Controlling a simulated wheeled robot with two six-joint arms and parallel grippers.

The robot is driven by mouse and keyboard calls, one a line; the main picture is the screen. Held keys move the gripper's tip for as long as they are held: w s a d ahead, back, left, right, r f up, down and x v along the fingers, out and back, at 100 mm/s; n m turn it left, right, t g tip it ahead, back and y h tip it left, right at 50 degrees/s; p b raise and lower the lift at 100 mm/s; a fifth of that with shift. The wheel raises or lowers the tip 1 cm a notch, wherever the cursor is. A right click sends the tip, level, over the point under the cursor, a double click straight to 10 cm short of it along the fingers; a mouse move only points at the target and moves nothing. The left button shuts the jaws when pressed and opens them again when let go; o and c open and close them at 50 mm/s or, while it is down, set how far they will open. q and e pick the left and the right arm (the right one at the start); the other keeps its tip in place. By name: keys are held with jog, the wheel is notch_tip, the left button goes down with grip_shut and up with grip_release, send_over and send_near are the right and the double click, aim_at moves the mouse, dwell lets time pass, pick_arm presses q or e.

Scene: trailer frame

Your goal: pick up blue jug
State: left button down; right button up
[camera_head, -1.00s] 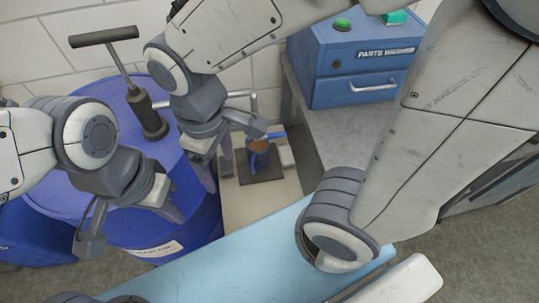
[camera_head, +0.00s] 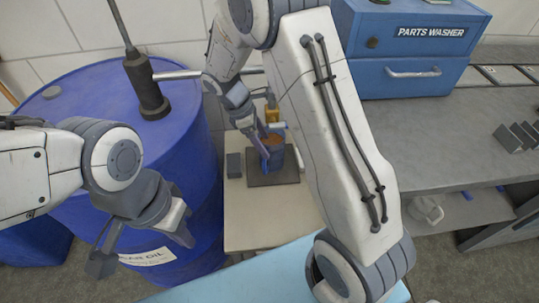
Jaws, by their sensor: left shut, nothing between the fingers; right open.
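I cannot tell whether that finger touches the jug. My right arm passes just to the right of the jug. My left gripper (camera_head: 143,246) is shut and empty in front of the blue drum, well left of the jug.
A large blue drum (camera_head: 90,100) with a dark pump stands left of the stand (camera_head: 258,222). A blue parts washer (camera_head: 410,60) sits on a grey bench (camera_head: 430,145) at right. A light blue surface (camera_head: 235,283) lies in front. The stand's front part is clear.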

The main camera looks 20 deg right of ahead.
aim_at(271, 153)
jog(key=shift+a+b+x, duration=0.1)
jog(key=shift+b+x, duration=0.1)
jog(key=shift+x, duration=1.15)
jog(key=shift+a+b+x, duration=0.15)
jog(key=shift+b+x, duration=0.05)
jog(key=shift+x, duration=1.2)
jog(key=shift+s, duration=0.15)
grip_shut()
jog(key=shift+f, duration=0.1)
